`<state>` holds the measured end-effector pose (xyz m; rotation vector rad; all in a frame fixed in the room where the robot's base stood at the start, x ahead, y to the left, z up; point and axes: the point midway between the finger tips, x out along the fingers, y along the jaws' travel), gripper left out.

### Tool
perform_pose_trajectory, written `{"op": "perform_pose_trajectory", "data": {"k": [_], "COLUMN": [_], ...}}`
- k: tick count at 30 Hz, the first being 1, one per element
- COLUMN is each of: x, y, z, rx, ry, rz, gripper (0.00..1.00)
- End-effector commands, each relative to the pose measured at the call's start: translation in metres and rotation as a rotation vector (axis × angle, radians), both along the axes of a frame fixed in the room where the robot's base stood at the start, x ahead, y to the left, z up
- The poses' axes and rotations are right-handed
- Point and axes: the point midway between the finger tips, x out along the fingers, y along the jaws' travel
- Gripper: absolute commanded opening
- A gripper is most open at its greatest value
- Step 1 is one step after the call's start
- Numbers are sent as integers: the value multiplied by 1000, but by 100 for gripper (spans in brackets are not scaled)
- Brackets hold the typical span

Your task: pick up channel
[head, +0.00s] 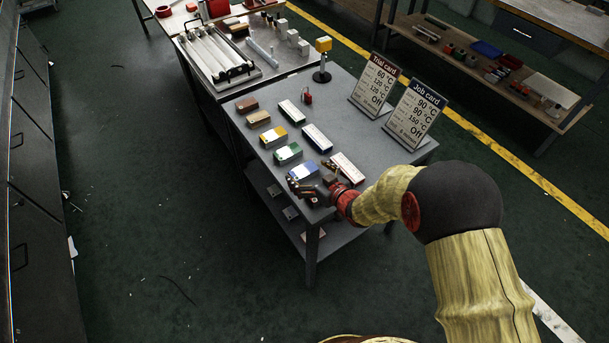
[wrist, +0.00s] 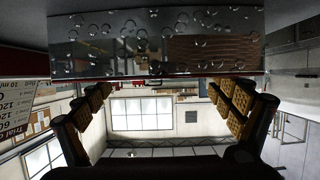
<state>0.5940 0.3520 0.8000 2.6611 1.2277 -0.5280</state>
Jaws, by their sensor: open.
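A shiny metal piece with water droplets, seemingly the channel (wrist: 155,45), fills the top of the wrist view. It has a thin red band along its lower edge. It appears close in front of my gripper. In the head view my gripper (head: 318,180) is low over the near end of the grey table, beside a blue-and-white block (head: 303,171) and a pale bar with a dark red edge (head: 350,169). I cannot be sure which bar is the wet piece. In the wrist view the textured fingers (wrist: 165,105) are wide apart with nothing gripped; contact with the piece cannot be told.
Green (head: 287,152) and yellow (head: 273,137) blocks and other bars (head: 317,138) lie farther along the table (head: 243,128). A Trial card (head: 375,84) and a Job card (head: 416,115) stand at its right. A yellow-topped post (head: 322,60) stands at the back.

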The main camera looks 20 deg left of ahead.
Motion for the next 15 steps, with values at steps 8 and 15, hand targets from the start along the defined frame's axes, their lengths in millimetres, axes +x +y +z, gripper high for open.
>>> {"op": "perform_pose_trajectory", "data": {"k": [8,15], "x": [12,12], "y": [15,14], "z": [-9,-8], "rx": [-1,0], "ry": [2,1], "rz": [0,-1], "gripper": [93,89]}}
